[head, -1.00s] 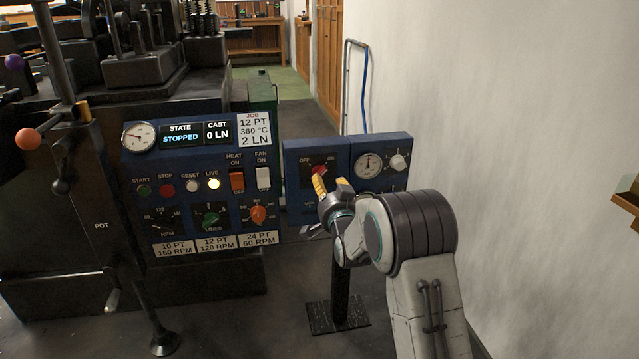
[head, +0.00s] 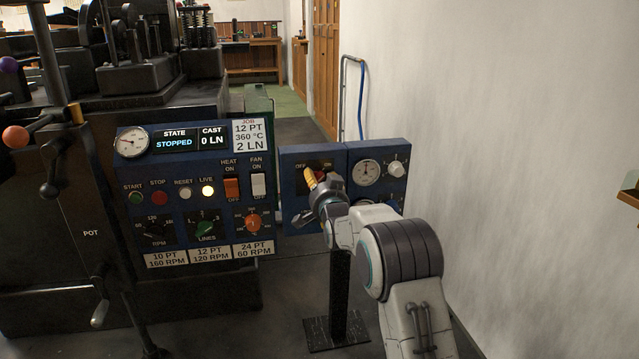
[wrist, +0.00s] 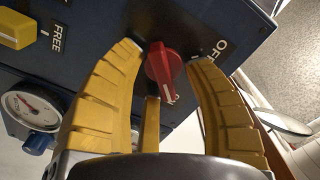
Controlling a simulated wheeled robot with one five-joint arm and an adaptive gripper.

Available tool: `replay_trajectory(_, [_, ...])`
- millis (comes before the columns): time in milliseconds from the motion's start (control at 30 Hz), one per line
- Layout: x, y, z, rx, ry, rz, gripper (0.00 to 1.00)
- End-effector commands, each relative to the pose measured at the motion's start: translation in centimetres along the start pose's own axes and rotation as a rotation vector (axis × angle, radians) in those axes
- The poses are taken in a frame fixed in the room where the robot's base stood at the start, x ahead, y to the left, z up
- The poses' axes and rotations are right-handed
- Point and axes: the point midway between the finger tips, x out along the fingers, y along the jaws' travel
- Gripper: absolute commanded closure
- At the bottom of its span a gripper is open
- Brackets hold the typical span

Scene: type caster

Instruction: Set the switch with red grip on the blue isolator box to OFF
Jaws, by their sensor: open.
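The blue isolator box (head: 292,154) stands on a dark post right of the machine panel. Its switch with red grip (wrist: 163,66) shows in the wrist view, with a white mark near the grip's lower end. An OFF label, partly cut off by a finger, is to the upper right of the grip. The ON label is not readable now. My gripper (wrist: 165,50) is open, with one yellow finger on each side of the red grip. Gaps show between grip and fingers. In the head view my gripper (head: 320,180) covers most of the switch.
The wrist view shows a yellow part (wrist: 16,30) beside a FREE label. The machine's control panel (head: 180,190) stands close on the left. A white wall (head: 520,150) is on the right.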

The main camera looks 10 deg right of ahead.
Motion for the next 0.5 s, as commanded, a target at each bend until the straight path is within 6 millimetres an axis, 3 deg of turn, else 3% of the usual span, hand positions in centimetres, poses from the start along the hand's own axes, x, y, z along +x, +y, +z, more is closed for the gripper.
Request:
replay_trajectory(300, [0.03, -0.01, -0.01, 0.000, 0.000, 0.000, 0.53])
replay_trajectory(500, [0.03, -0.01, -0.01, 0.000, 0.000, 0.000, 0.71])
